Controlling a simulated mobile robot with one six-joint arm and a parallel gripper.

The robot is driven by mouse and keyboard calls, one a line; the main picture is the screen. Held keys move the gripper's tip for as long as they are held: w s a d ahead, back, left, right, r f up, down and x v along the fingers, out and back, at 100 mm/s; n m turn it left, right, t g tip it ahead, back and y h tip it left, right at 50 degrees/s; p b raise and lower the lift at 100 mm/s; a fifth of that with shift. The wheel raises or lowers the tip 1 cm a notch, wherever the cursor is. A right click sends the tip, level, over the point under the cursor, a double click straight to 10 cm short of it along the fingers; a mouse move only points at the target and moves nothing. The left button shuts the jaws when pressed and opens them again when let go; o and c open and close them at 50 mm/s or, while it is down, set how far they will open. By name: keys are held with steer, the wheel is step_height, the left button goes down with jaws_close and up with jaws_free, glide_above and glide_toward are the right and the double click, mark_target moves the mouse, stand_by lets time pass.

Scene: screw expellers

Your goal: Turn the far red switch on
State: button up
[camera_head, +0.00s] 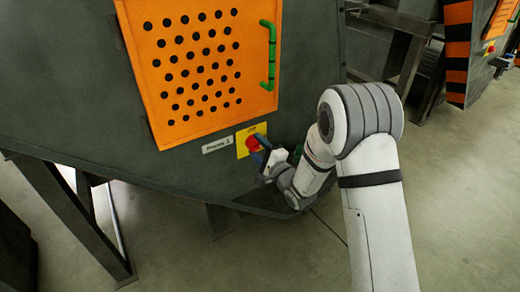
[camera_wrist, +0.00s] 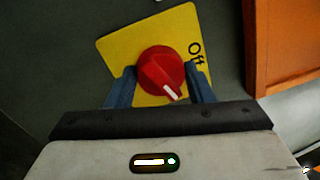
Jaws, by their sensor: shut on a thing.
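A red rotary switch (camera_head: 254,143) sits on a yellow plate on the dark green machine close to me, beside a label that seems to read "Phoenix 2". In the wrist view the red switch (camera_wrist: 160,70) has a white mark pointing to the lower right, and "Off" is printed right of it on the yellow plate (camera_wrist: 120,47). My gripper (camera_head: 262,151) is at this switch, its blue fingers shut on the knob from both sides. Another red switch (camera_head: 490,49) on a yellow plate shows on a machine farther back at the right, with nothing of mine near it.
An orange perforated panel (camera_head: 205,65) with a green handle (camera_head: 270,55) is above the switch. The machine's dark legs (camera_head: 70,215) stand at the left. Black and orange stripes (camera_head: 457,50) mark the farther machine. Concrete floor (camera_head: 470,190) is open at the right.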

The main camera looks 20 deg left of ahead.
steer(key=shift+a+r+m, duration=0.1)
steer(key=shift+r+m, duration=0.05)
steer(key=shift+m, duration=0.75)
steer(key=shift+a+r+m, duration=0.1)
steer(key=shift+m, duration=1.1)
steer(key=o, duration=1)
steer(key=shift+d+f, duration=0.1)
steer(key=shift+f, duration=0.05)
steer(key=shift+c, duration=0.2)
steer(key=shift+d+t, duration=0.1)
steer(key=shift+t, duration=0.2)
steer(key=r+v, duration=0.1)
steer(key=v, duration=0.6)
steer(key=shift+s+d+f, duration=0.2)
steer(key=shift+s+f, duration=0.05)
steer(key=shift+f, duration=0.2)
